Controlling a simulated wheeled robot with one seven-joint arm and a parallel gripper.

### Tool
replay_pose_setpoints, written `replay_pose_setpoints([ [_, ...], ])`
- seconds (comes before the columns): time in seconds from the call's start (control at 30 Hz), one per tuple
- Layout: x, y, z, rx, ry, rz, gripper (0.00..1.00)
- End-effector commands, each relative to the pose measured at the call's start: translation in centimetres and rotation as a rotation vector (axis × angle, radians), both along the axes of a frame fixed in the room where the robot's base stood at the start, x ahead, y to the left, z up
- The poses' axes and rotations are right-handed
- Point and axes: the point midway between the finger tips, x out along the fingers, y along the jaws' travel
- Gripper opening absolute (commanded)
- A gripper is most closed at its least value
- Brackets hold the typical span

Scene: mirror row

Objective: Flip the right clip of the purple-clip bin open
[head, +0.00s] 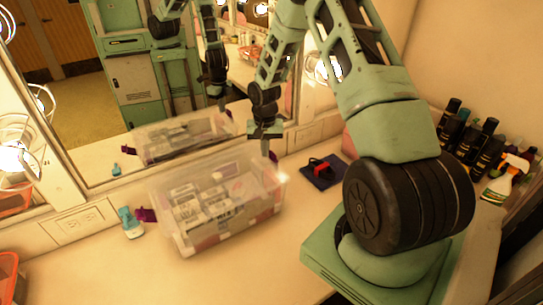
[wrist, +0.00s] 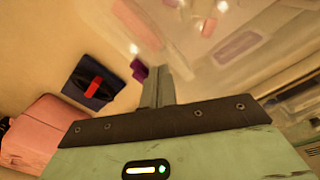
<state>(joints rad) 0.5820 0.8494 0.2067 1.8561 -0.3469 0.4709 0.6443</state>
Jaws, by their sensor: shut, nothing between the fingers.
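The purple-clip bin (head: 218,243) is a clear box with a clear lid, standing on the counter with several labelled packs inside. Its left purple clip (head: 145,215) sticks out from the left side. The right clip (head: 273,157) shows as a small purple patch at the right end, partly hidden by my gripper (head: 265,153). In the wrist view the purple clip (wrist: 139,70) is just left of my fingertips (wrist: 155,70), which are together and empty. The clear bin wall fills the upper right there. I cannot tell whether the fingers touch the clip or the bin.
A dark blue mat with a red item (head: 322,172) lies right of the bin. A teal bottle (head: 130,222) stands left of it. A pink box (wrist: 45,125) shows in the wrist view. Dark bottles (head: 470,140) stand far right. The mirror behind repeats the bin and arm. The front counter is clear.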

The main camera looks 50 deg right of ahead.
Motion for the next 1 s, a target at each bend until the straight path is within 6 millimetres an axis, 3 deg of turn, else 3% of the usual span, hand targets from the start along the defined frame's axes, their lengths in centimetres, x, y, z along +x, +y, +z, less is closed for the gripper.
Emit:
replay_pose_setpoints([
  [0.6,0.0,0.0,-2.5,0.000,0.000,0.001,0.00],
  [1.0,-0.3,-0.6,-3.2,0.001,0.004,-0.002,0.00],
])
